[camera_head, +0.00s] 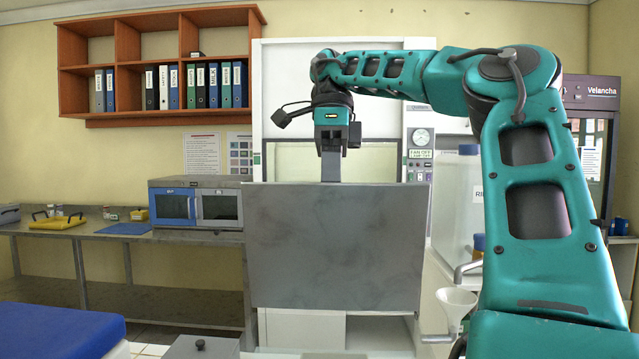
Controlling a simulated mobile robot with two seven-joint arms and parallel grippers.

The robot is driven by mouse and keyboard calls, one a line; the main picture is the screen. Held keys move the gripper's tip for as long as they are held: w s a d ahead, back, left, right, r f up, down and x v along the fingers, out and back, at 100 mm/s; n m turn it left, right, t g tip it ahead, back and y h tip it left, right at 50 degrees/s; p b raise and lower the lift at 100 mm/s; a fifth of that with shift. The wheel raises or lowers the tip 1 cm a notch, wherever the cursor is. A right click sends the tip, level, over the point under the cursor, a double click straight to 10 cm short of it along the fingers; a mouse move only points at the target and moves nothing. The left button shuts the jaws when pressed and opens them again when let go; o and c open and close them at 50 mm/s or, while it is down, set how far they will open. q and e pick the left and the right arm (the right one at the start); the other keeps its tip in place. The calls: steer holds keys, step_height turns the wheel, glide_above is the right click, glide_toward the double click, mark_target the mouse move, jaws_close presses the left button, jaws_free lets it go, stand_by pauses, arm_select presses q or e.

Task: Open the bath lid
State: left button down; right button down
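A grey metal box top with a round dark knob (200,345) shows at the bottom edge, left of centre. It looks like a lid and lies flat, cut off by the frame. A large flat grey panel (335,250) stands upright in the middle of the view; I cannot tell whether it is the bath lid. My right arm comes in from the right and bends over the panel. My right gripper (331,168) points down at the panel's top edge. I cannot tell whether it touches or grips the panel. My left gripper is out of view.
A white cabinet (285,100) stands behind the panel. On the left, a metal bench (120,233) carries a blue-fronted appliance (172,206) and a yellow tray (58,222). A blue surface (60,330) fills the lower left. A white funnel (456,300) and a clear tank are at right.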

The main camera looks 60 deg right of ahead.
steer(key=shift+w+d+f, duration=0.1)
steer(key=shift+d+f, duration=0.1)
steer(key=shift+f, duration=0.25)
steer(key=c, duration=1.2)
jaws_free()
steer(key=shift+w+d, duration=0.15)
steer(key=shift+d, duration=0.05)
steer(key=shift+o, duration=0.2)
steer(key=shift+a+r, duration=0.15)
steer(key=shift+r, duration=0.05)
